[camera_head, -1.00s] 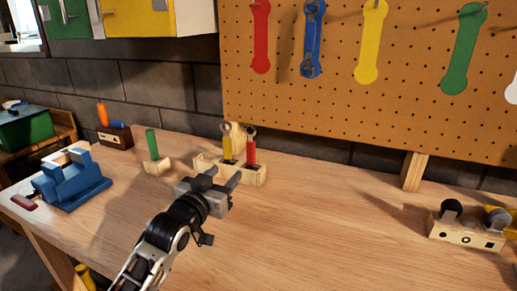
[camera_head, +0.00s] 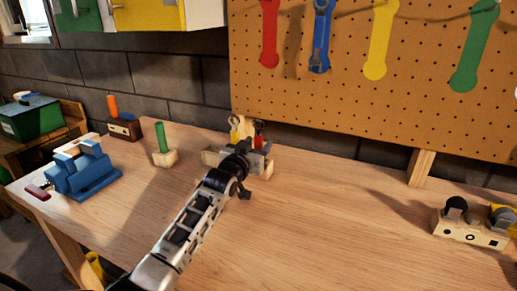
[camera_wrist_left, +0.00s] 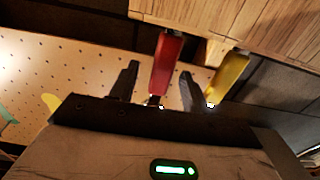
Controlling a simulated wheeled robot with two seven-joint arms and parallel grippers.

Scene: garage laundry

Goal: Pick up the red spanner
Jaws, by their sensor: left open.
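The red spanner (camera_head: 258,129) stands upright in the wooden holder (camera_head: 210,157) on the workbench. In the head view my left gripper hides most of it. In the left wrist view its red handle (camera_wrist_left: 166,62) lies between the two open fingers, with gaps visible on both sides. My left gripper (camera_head: 259,155) is open at the holder; its fingers also show in the wrist view (camera_wrist_left: 157,74). The yellow spanner (camera_head: 236,126) stands beside the red one in the holder, and its handle (camera_wrist_left: 229,77) is outside the fingers. My right gripper is not in view.
A pegboard (camera_head: 400,110) behind the bench bears a red shape (camera_head: 269,35), a blue spanner (camera_head: 320,35) and other coloured shapes. A green-handled tool (camera_head: 160,137) and a blue vise (camera_head: 90,176) stand left. A wooden block (camera_head: 470,232) sits right. The bench's middle is clear.

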